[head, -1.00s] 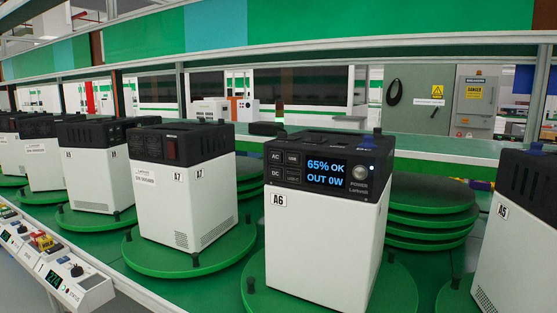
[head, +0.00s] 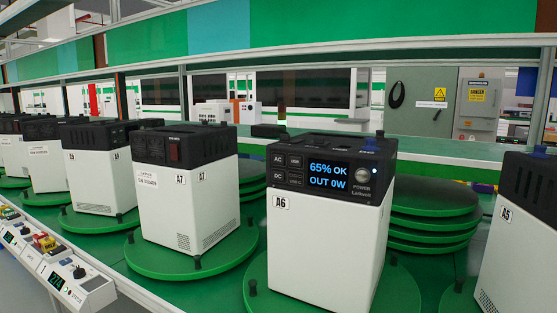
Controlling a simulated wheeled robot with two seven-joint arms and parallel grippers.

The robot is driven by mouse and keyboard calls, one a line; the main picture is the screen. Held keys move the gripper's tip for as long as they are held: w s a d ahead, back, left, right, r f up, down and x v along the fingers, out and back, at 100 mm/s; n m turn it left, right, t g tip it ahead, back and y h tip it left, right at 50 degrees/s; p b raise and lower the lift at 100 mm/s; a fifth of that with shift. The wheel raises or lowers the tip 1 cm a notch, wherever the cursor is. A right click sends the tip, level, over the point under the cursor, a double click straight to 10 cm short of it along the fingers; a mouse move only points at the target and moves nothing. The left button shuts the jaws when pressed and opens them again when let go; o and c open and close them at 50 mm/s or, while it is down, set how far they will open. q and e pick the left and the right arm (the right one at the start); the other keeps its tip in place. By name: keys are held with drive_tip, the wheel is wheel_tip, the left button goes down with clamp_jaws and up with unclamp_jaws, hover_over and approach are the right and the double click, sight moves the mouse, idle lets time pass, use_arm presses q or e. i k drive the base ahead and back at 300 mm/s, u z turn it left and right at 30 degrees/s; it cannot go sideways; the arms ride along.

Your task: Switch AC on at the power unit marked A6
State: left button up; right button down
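The power unit marked A6 (head: 325,243) stands upright on a green turntable (head: 256,292) at the centre right, its black control panel facing me. The panel's screen (head: 328,175) reads "65% OK" and "OUT 0W". The AC button (head: 278,159) is at the panel's upper left, above the DC button (head: 278,177) and beside the USB buttons. The round POWER button (head: 362,175) is right of the screen, with a small light lit near it. Neither of my grippers shows in the head view.
Unit A7 (head: 181,215) stands on its own turntable to the left, with several more units beyond. Unit A5 (head: 515,250) is close on the right. Stacked green discs (head: 432,215) lie behind A6. A control strip (head: 75,275) runs along the front left edge.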

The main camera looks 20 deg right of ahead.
sight(277, 158)
drive_tip(key=k, duration=1.3)
drive_tip(key=u, duration=0.4)
drive_tip(key=i, duration=1.8)
drive_tip(key=z, duration=0.9)
